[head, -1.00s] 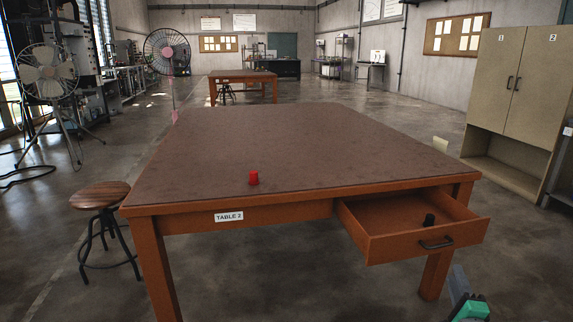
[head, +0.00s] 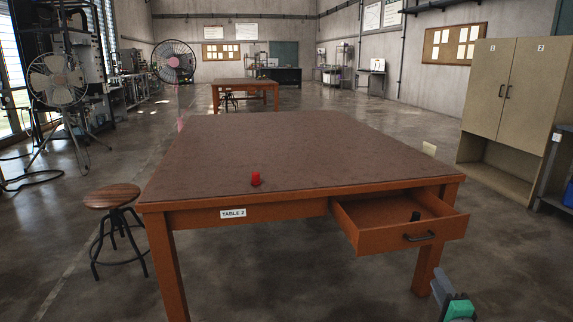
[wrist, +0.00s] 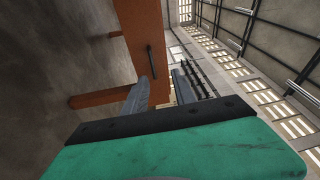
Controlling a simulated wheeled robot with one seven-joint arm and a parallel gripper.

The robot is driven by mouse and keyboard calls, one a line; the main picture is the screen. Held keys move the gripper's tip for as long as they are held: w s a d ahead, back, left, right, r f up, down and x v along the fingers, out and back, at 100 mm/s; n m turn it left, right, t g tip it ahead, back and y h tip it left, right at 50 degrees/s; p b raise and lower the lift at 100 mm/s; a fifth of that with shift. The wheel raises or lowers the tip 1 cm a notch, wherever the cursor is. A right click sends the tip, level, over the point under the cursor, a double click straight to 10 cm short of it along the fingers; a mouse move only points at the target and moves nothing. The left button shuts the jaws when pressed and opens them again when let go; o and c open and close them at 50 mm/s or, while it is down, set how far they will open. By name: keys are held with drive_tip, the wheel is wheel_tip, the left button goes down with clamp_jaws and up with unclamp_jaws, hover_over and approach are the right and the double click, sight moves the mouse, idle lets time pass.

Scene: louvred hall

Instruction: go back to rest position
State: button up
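My gripper (head: 440,287) is at the lower right of the head view, in front of the table and below the drawer front. In the wrist view its two grey fingers (wrist: 161,80) stand apart with nothing between them, so it is open and empty. The teal body of the gripper fills the bottom of the wrist view. The drawer's dark handle (wrist: 151,62) shows beyond the fingers, with the gripper apart from it.
Table 2 (head: 270,145) has a red object (head: 255,179) near its front edge. Its drawer (head: 375,238) is pulled out and holds a small black object (head: 415,216). A stool (head: 112,197) stands left, a cabinet (head: 505,90) right. Floor in front is clear.

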drive_tip(key=a+r+n+g+y+p, duration=0.4)
drive_tip(key=a+r+n+p, duration=0.35)
drive_tip(key=a, duration=0.55)
drive_tip(key=a+r+n+g+y+p, duration=0.3)
drive_tip(key=a+r+n+g+p, duration=0.35)
drive_tip(key=a, duration=0.65)
drive_tip(key=s+a+r+n+g+h+p, duration=0.2)
drive_tip(key=s+r+p, duration=0.5)
drive_tip(key=s, duration=0.3)
drive_tip(key=s+a+r+n+g+h+p, duration=0.2)
drive_tip(key=s+a+r+n+g+p, duration=0.1)
drive_tip(key=s+r+p, duration=0.5)
drive_tip(key=s, duration=0.3)
drive_tip(key=shift+a+p, duration=0.25)
drive_tip(key=shift+p, duration=0.05)
